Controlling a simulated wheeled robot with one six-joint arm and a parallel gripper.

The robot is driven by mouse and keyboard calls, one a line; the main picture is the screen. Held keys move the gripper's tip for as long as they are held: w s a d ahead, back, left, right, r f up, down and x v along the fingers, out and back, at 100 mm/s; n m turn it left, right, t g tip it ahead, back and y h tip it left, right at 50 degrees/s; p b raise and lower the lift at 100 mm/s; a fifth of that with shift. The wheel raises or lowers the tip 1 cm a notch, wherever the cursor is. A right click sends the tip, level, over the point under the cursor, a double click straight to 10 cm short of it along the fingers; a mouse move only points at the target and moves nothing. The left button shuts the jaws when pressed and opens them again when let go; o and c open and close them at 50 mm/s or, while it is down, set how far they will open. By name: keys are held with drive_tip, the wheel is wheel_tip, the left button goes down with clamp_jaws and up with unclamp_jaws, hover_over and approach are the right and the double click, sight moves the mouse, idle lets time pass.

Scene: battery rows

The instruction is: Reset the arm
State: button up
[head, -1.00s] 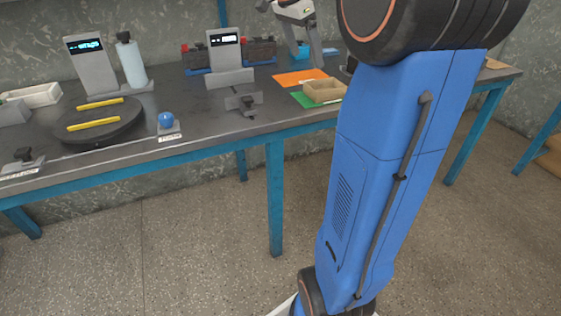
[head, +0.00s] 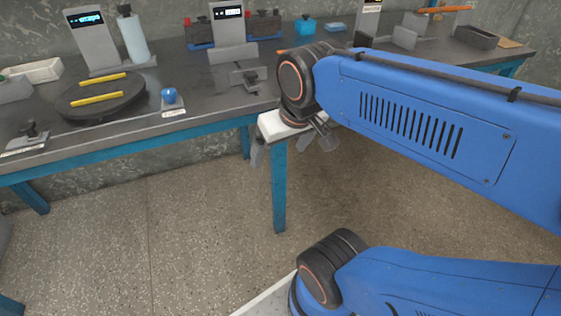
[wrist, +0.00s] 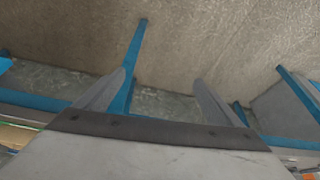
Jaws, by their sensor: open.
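My arm is folded in the head view, with its blue links across the right side. My gripper (head: 292,148) hangs below the dark wrist joint, at the front edge of the workbench (head: 140,128). Its two grey fingers are spread apart. In the wrist view my gripper (wrist: 160,78) is also open, with nothing between the fingers. Floor, wall and blue bench legs show beyond them. In the head view my arm hides part of the bench's right side.
On the bench stand a dark round turntable (head: 100,98) with two yellow strips, a blue knob (head: 169,96), a white bottle (head: 133,38) and grey display stands (head: 94,40). A blue bench leg (head: 279,190) is just below my gripper. The floor (head: 190,230) at left is clear.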

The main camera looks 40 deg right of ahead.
drive_tip(key=shift+s+a+f+n, duration=0.3)
drive_tip(key=shift+s+f, duration=0.1)
drive_tip(key=shift+f, duration=0.1)
drive_tip(key=shift+s+a+f+n, duration=0.3)
drive_tip(key=shift+s+f, duration=0.1)
drive_tip(key=shift+f, duration=0.1)
drive_tip(key=shift+c, duration=0.3)
